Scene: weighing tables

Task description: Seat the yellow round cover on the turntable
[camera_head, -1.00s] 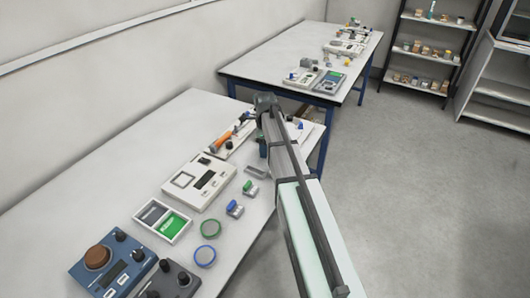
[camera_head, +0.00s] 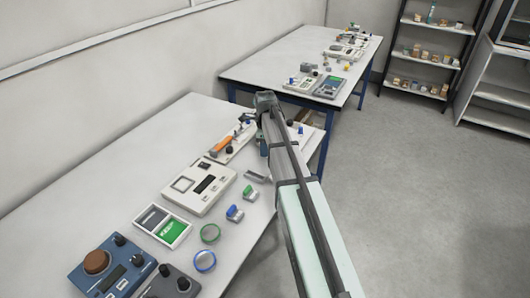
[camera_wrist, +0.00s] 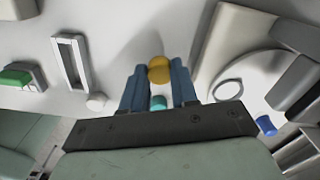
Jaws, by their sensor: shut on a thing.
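My gripper (camera_wrist: 158,88) shows in the wrist view with its two blue fingers on either side of a yellow rounded thing (camera_wrist: 159,70), which I take to be the yellow round cover. It sits at the fingertips above the light table top. A small teal piece (camera_wrist: 158,102) shows between the fingers, closer to the palm. To the right is a pale round plate (camera_wrist: 248,72) with a dark-edged ring on it, possibly the turntable. In the head view my arm hides the fingers and the cover.
The wrist view shows a grey slotted block (camera_wrist: 72,62), a white knob (camera_wrist: 97,102), a green-topped block (camera_wrist: 17,77) and a blue cylinder (camera_wrist: 266,125). In the head view, a white instrument (camera_head: 198,186), a two-part tray (camera_head: 163,226) and a blue device (camera_head: 110,268) stand along the near table.

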